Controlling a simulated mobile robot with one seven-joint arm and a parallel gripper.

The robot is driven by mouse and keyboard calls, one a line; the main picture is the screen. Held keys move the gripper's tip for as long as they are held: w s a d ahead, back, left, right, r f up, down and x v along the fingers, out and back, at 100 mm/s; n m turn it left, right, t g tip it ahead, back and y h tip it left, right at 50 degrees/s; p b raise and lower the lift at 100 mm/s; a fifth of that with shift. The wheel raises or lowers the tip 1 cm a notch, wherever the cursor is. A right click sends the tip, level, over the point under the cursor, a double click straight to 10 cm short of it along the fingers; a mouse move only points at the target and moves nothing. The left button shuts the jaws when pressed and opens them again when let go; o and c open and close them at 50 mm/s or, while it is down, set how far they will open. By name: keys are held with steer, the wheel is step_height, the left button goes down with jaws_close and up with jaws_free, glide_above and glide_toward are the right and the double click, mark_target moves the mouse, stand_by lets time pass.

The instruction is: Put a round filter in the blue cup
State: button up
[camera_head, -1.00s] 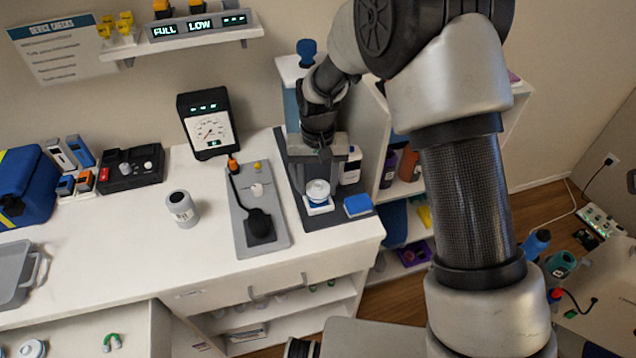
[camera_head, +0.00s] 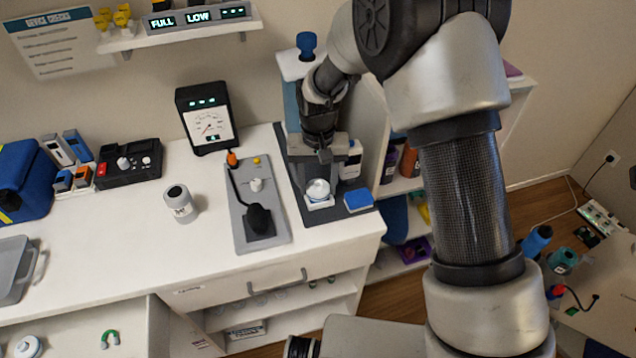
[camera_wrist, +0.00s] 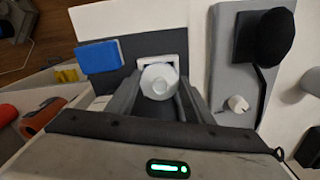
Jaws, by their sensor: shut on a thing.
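My gripper (camera_head: 320,168) is over the dark mat on the counter, pointing down. In the wrist view its two fingers (camera_wrist: 158,98) are on either side of a white round piece (camera_wrist: 158,80), which looks like the round filter. That white piece also shows in the head view (camera_head: 318,190), just below the fingers. A small white square base (camera_head: 320,204) lies under it, partly covered. Its edge shows in the wrist view (camera_wrist: 166,60). I cannot tell whether the piece touches the base. I cannot clearly make out a blue cup; the white piece may hide it.
A blue block (camera_head: 358,200) lies right of the base. A white bottle (camera_head: 350,160) stands close behind my gripper. A grey tray (camera_head: 270,232) with a black tool (camera_head: 259,222) lies to the left. A grey-white canister (camera_head: 180,203) stands farther left, with bare counter around it.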

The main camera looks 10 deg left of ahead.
steer(key=o, duration=1.1)
steer(key=shift+r, duration=0.1)
step_height(320, 180, up, 17)
steer(key=shift+p, duration=0.3)
steer(key=shift+r, duration=0.1)
